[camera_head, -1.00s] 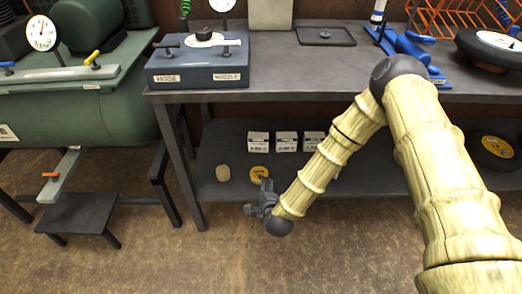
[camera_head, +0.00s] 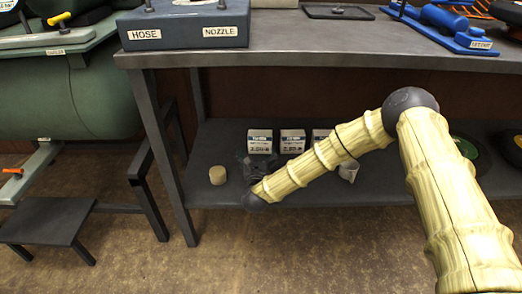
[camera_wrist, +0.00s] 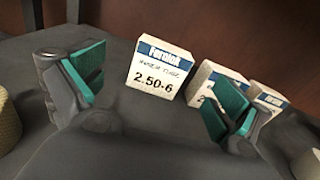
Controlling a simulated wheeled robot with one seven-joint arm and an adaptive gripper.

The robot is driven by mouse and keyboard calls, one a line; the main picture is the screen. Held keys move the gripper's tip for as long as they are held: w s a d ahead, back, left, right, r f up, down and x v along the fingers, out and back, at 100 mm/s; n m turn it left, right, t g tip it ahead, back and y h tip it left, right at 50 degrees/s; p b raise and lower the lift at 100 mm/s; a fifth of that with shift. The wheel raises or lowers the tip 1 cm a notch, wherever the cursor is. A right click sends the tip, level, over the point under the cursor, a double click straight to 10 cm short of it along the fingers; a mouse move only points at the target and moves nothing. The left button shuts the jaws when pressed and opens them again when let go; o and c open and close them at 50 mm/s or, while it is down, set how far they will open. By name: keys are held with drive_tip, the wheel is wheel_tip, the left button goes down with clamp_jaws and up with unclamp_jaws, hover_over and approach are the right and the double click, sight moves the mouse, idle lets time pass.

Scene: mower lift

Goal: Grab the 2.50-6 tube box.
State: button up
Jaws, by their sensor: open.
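The 2.50-6 tube box (camera_wrist: 158,72) is a small white carton with a blue Ferolin-like band. It stands upright on the lower shelf, the leftmost of three boxes, and also shows in the head view (camera_head: 260,139). My gripper (camera_wrist: 163,88) is open, its two green-padded fingers spread wide. The box appears between the fingers but farther off, apart from them. In the head view my gripper (camera_head: 257,170) is low at the shelf's front, just in front of this box.
Two similar boxes stand close to the right: a middle one (camera_head: 292,141) and another (camera_head: 320,135) partly behind my arm. A tan cylinder (camera_head: 217,175) stands left of my gripper. A white cup (camera_head: 348,170) is at right. The bench top (camera_head: 300,48) overhangs the lower shelf (camera_head: 200,197).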

sight(260, 137)
drive_tip(key=shift+w+d+f+m+h+b, duration=0.1)
drive_tip(key=shift+w+m+h+b, duration=0.05)
drive_tip(key=shift+w+m+b, duration=0.3)
drive_tip(key=shift+w+d+m+h+b, duration=0.15)
drive_tip(key=shift+w+m, duration=0.1)
drive_tip(key=shift+w, duration=0.25)
drive_tip(key=w, duration=0.1)
drive_tip(key=w+b, duration=0.1)
drive_tip(key=w, duration=0.1)
drive_tip(key=w+b, duration=0.1)
drive_tip(key=shift+w+d, duration=0.3)
drive_tip(key=shift+w, duration=0.05)
drive_tip(key=w+b, duration=0.2)
drive_tip(key=w, duration=0.3)
drive_tip(key=shift+w+d+b, duration=0.1)
drive_tip(key=shift+w+b, duration=0.2)
drive_tip(key=shift+w, duration=0.1)
drive_tip(key=c, duration=0.9)
drive_tip(key=shift+r, duration=0.2)
